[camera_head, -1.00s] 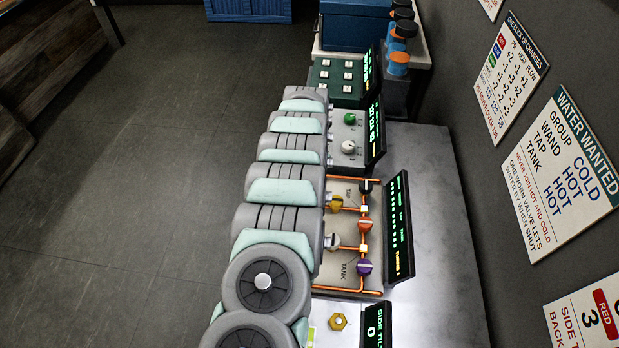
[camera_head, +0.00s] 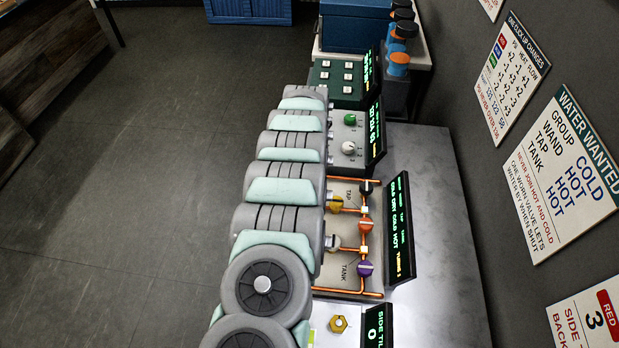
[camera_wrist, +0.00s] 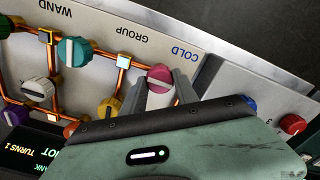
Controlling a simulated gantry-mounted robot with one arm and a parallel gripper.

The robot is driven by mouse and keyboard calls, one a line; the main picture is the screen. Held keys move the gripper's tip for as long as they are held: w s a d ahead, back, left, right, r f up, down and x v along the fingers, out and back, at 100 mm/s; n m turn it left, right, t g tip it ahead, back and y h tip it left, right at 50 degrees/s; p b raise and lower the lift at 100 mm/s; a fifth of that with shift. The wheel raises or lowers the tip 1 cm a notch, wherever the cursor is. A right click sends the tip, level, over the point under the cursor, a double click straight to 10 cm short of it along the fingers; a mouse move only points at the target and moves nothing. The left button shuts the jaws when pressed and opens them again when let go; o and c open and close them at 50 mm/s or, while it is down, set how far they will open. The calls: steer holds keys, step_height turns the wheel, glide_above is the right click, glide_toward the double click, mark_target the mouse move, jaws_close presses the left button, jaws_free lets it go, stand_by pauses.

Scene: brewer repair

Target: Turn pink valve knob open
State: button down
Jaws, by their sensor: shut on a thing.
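The pink valve knob (camera_wrist: 160,77) shows in the wrist view on the pale valve panel, beside the COLD and GROUP labels. It has a pale pointer mark on its side. My gripper (camera_wrist: 161,92) has its two grey fingers on either side of the knob, shut on it. In the head view my arm hides the pink knob and my gripper. The panel (camera_head: 344,277) shows there with its copper pipes, and its lit display (camera_head: 399,228) stands along its right side.
A red knob (camera_wrist: 293,124) sits on the neighbouring unit at right. Wall signs (camera_head: 563,172) hang right of the counter.

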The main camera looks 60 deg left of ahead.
steer(key=c, duration=0.9)
jaws_free()
steer(key=shift+c, duration=0.2)
steer(key=shift+r, duration=0.1)
step_height(320, 180, up, 11)
steer(key=shift+f, duration=0.2)
